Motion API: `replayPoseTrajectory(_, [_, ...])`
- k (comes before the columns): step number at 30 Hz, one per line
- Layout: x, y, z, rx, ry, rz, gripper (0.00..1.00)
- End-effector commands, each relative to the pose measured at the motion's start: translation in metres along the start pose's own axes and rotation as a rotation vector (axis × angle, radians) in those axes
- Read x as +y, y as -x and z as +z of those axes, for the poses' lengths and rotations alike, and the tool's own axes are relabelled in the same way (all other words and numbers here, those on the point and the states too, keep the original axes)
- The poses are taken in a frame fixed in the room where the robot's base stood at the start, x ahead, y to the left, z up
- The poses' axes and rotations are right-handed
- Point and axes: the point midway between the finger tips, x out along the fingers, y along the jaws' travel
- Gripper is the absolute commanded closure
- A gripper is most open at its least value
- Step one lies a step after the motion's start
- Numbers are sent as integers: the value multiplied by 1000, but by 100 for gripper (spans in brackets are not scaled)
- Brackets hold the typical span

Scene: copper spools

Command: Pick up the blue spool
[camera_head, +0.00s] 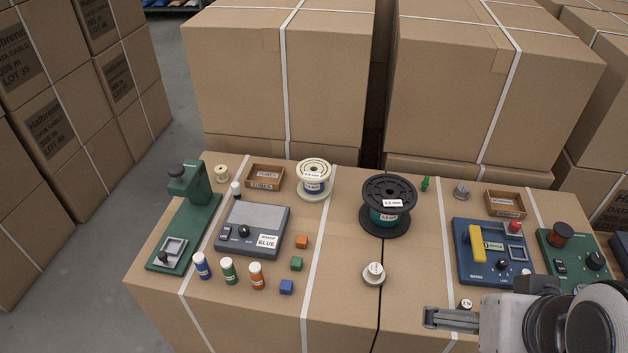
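My gripper (436,318) is at the bottom right, pointing left, well apart from both spools. Its fingers overlap in this view, so I cannot tell whether they are open or shut. I see nothing held at its tips.
A grey device (253,229) labelled BLUE and a green device (185,225) stand left. A wooden tray (265,177) is just left of the blue spool. Small bottles and coloured cubes lie in front. Tall cartons (280,70) rise behind. A blue device (492,252) stands right.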

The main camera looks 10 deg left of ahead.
Motion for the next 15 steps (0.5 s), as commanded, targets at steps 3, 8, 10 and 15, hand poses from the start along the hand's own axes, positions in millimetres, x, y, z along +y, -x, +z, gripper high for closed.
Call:
replayPoseTrajectory(3, [-1,-1,-5,4,3,-2,8])
replayPoseTrajectory(8, [-4,-7,-23,22,13,-8,8])
replayPoseTrajectory(10, [-6,-11,-34,34,19,-11,8])
replayPoseTrajectory(15, [-13,-24,-69,72,38,-23,8])
